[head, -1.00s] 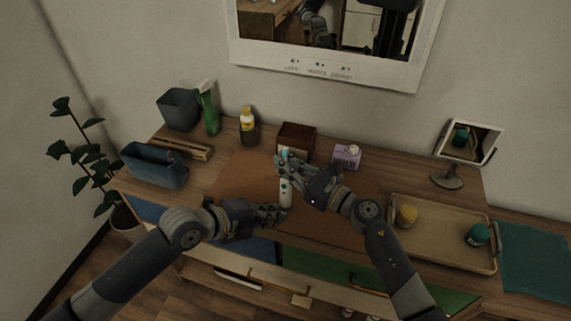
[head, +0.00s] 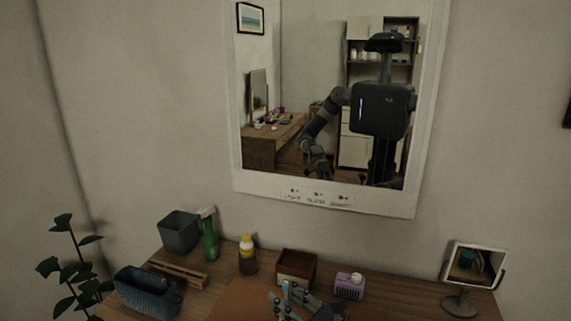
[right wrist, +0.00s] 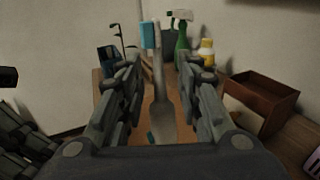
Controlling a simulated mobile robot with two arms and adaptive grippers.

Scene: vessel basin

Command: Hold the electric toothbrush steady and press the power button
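The electric toothbrush stands upright, pale with a light blue head. Its top (head: 286,286) shows at the bottom edge of the head view. In the right wrist view its handle (right wrist: 163,118) runs down between the fingers of my right gripper (right wrist: 160,88). Those fingers are apart, with a gap visible on both sides of the toothbrush. The right gripper (head: 296,301) is partly cut off in the head view. A small teal mark shows low on the handle; I cannot tell whether it is the power button. Dark robot parts at the wrist view's left edge may be my left gripper; its fingers are unclear.
A wooden box (head: 296,268), purple box (head: 349,286), yellow-capped bottle (head: 247,256), green spray bottle (head: 209,238) and blue bag (head: 146,290) stand on the dresser. A small mirror (head: 470,268) stands at right. The large wall mirror (head: 236,150) shows my reflection.

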